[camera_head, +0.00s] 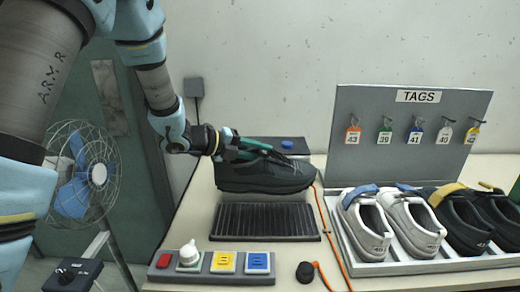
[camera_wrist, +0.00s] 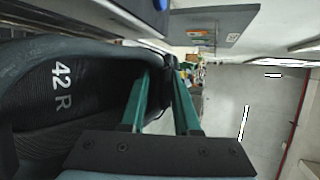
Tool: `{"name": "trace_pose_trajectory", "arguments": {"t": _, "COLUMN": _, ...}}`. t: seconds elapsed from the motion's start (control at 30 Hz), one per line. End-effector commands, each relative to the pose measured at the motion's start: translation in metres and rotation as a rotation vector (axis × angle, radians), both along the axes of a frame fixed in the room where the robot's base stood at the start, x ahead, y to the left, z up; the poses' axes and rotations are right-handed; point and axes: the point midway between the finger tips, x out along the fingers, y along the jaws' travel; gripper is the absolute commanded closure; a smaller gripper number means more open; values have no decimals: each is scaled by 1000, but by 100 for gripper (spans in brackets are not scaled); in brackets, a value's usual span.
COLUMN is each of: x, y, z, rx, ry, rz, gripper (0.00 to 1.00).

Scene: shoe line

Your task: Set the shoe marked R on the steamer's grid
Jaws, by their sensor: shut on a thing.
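My gripper (camera_head: 262,150) is shut on the rim of a dark green-black shoe (camera_head: 265,176). In the wrist view the shoe's insole (camera_wrist: 60,100) reads "42 R", and the two green fingers (camera_wrist: 162,85) reach along its rim, one on each side. The shoe is about level, its toe to the right. The steamer's dark ribbed grid (camera_head: 265,221) lies bare on the bench. In the head view the shoe shows just above the grid's far edge, with a gap between them; its exact height is unclear.
A control strip with a red button (camera_head: 163,260), white knob (camera_head: 188,255), yellow switch (camera_head: 223,262) and blue switch (camera_head: 258,263) lies in front. An orange cord (camera_head: 331,235) runs right of the grid. Beyond stand a shoe tray (camera_head: 400,268) and tag board (camera_head: 405,165).

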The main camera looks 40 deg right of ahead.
Motion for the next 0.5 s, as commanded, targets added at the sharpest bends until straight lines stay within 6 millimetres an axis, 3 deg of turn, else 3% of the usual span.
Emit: {"name": "trace_pose_trajectory", "arguments": {"t": 0.5, "x": 0, "y": 0, "z": -50, "rx": -1, "ry": 1, "rz": 0, "gripper": 100}}
